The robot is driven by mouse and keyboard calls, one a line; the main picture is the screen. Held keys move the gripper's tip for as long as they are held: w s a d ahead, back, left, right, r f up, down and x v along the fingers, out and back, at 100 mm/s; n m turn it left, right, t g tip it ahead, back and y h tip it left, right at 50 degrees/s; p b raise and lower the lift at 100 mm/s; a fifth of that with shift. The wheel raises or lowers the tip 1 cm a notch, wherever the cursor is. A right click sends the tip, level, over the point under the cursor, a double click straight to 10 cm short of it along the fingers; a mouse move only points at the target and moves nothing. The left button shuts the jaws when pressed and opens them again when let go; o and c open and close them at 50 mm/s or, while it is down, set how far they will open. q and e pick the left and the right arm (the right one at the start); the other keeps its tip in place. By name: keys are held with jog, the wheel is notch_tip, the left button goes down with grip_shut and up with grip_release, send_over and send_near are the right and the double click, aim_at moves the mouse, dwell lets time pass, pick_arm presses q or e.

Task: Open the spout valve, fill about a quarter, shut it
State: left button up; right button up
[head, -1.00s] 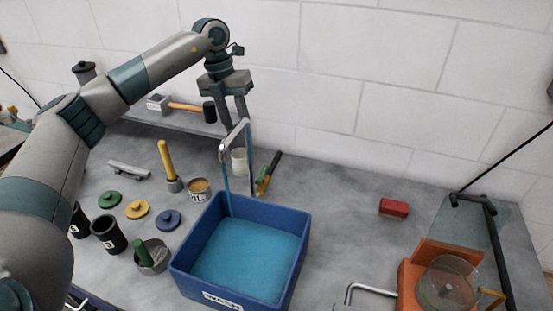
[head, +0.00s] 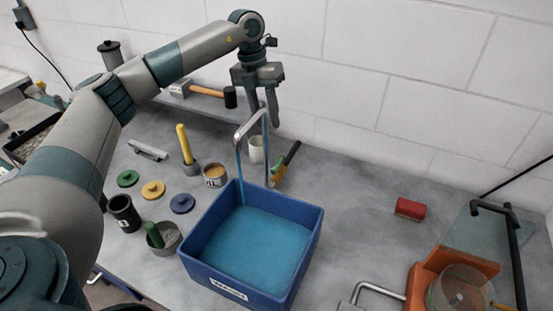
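The spout (head: 250,124) is a grey bent pipe rising behind the blue tub (head: 310,240). A thin blue stream (head: 238,168) runs from its mouth into the tub. Blue liquid (head: 258,245) covers the tub's floor; its surface lies below the rim. My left gripper (head: 263,118) points down just behind the top of the spout. Its two fingers look parted, with nothing clearly seen between them. I cannot make out the valve, or whether the fingers touch the pipe. My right gripper is out of view.
Left of the tub are a grey bowl (head: 168,246), a black cup (head: 123,213), coloured lids (head: 153,190) and a tin (head: 215,176). A white cup (head: 256,150) stands behind the spout. A red block (head: 410,209) lies right. The bench right of the tub is mostly clear.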

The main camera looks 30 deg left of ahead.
aim_at(277, 163)
pick_arm(q)
jog(key=d+f+p, duration=0.1)
jog(key=f, duration=0.3)
jog(key=f+p, duration=0.2)
jog(key=f, duration=0.3)
jog(key=d+f+p, duration=0.1)
jog(key=f+p, duration=0.1)
jog(key=f, duration=0.2)
jog(key=shift+d+f, duration=0.25)
jog(key=shift+d, duration=0.1)
jog(key=shift+d+f+p, duration=0.15)
jog(key=shift+f+p, duration=0.3)
jog(key=shift+f, duration=0.4)
grip_shut()
